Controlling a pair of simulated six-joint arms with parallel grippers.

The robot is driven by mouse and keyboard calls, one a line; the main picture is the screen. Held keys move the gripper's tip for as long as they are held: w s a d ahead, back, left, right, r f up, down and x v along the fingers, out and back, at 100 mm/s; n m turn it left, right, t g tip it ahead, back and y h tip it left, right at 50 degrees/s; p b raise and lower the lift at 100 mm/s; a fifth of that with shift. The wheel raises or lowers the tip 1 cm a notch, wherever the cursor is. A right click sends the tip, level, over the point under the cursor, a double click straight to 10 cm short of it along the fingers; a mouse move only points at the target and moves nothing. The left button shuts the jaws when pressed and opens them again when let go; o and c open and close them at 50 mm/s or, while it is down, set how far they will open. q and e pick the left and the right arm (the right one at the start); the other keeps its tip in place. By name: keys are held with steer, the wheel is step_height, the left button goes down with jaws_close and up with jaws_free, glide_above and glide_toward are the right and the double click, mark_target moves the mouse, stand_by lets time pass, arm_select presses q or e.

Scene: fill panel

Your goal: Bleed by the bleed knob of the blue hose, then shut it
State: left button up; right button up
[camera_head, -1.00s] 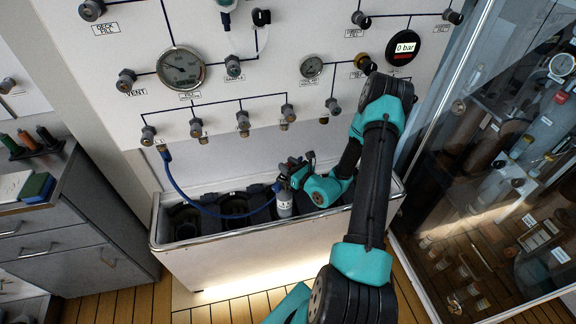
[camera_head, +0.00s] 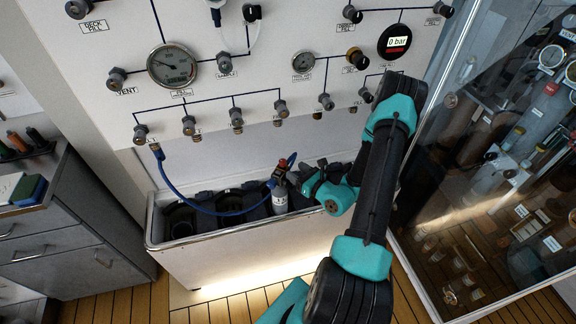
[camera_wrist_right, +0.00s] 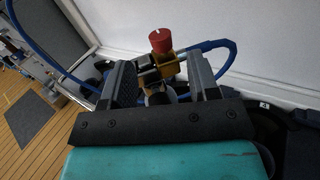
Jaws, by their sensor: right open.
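A blue hose (camera_head: 178,190) hangs from a fitting on the panel and loops down to a bottle (camera_head: 280,204) standing in the white trough. The bottle's valve carries a red knob (camera_head: 283,164) on top and a blue part on its left side. In the right wrist view, the red knob (camera_wrist_right: 161,42) sits on a brass valve block (camera_wrist_right: 157,70) beyond the fingers. I cannot tell which part is the bleed knob. My right gripper (camera_head: 304,178) is open and empty, just right of the valve, apart from it in the head view. My left gripper is out of view.
The white trough (camera_head: 240,252) has several dark round holders. Above it, the panel has several knobs, dial gauges and a digital gauge (camera_head: 397,41) reading 0 bar. A glass-fronted cabinet (camera_head: 500,190) stands right; a grey drawer unit (camera_head: 70,235) stands left.

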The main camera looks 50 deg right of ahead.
steer(key=s, duration=1)
steer(key=shift+a, duration=0.2)
steer(key=shift+w, duration=0.1)
